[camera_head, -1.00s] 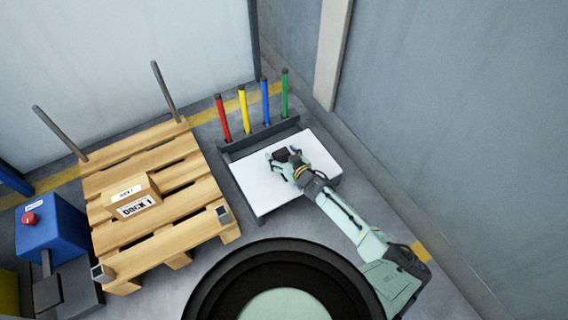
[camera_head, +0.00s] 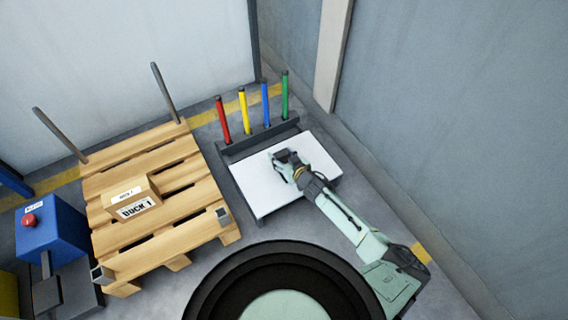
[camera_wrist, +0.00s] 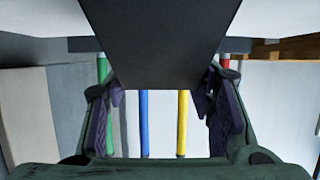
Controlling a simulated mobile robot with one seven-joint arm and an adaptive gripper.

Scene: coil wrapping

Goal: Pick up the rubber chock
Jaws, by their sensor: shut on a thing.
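The rubber chock (camera_wrist: 160,40) is a dark block that fills the upper middle of the wrist view, between the two finger pads. In the head view the chock (camera_head: 283,155) is a small dark shape at the tip of my arm, over the white table top. My gripper (camera_head: 287,163) is shut on it. In the wrist view the fingers of my gripper (camera_wrist: 163,108) stand on either side of the block. I cannot tell from the head view how far the chock is above the table.
The white table (camera_head: 268,194) has a rack (camera_head: 258,137) with red, yellow, blue and green poles along its back edge. A wooden pallet (camera_head: 180,208) with a labelled box (camera_head: 135,198) and upright posts lies to the left. A blue box with a red button (camera_head: 48,228) stands farther left. A grey wall is on the right.

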